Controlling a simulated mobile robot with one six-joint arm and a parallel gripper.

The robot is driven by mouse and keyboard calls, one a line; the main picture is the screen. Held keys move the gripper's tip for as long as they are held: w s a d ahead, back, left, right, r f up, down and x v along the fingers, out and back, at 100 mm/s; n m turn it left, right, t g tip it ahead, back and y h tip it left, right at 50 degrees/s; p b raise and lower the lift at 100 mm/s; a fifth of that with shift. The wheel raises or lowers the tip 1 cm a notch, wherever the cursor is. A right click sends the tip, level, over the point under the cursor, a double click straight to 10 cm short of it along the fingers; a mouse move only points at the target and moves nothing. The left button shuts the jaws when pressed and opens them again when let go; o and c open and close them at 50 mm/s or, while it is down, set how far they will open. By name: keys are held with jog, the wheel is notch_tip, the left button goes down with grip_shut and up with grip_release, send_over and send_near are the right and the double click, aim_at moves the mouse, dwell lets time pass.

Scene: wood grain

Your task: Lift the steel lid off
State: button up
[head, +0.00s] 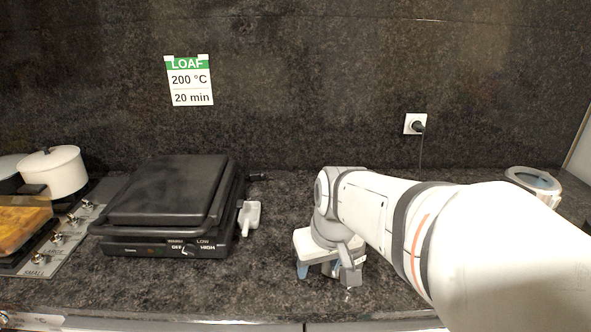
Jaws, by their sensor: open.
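No lid in the head view can be told for certain as the steel one. A pale, greyish lid (10,165) sits on a dark pot at the far left edge, cut off by the frame. Beside it a white pot (62,178) has a white lid (50,156) with a small dark knob. My gripper (327,273) is right of centre, low over the counter and far to the right of both pots. It is open and seems to hold nothing. My arm and wrist hide part of the counter behind it.
A black contact grill (170,195) stands between the pots and my gripper, a small white object (249,217) at its right side. A white round container (533,182) stands back right. Bare counter (285,200) lies beside the grill.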

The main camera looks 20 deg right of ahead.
jog(key=w+d+r+t+p, duration=0.1)
jog(key=w+d+r, duration=0.2)
jog(key=w+d, duration=0.2)
jog(key=w+d+r+p, duration=0.2)
jog(key=w+d+r, duration=0.15)
jog(key=d, duration=0.25)
jog(key=x, duration=0.6)
jog(key=w+x, duration=0.1)
jog(key=x, duration=0.2)
jog(key=shift+d+r, duration=0.2)
jog(key=shift+d, duration=0.05)
grip_shut()
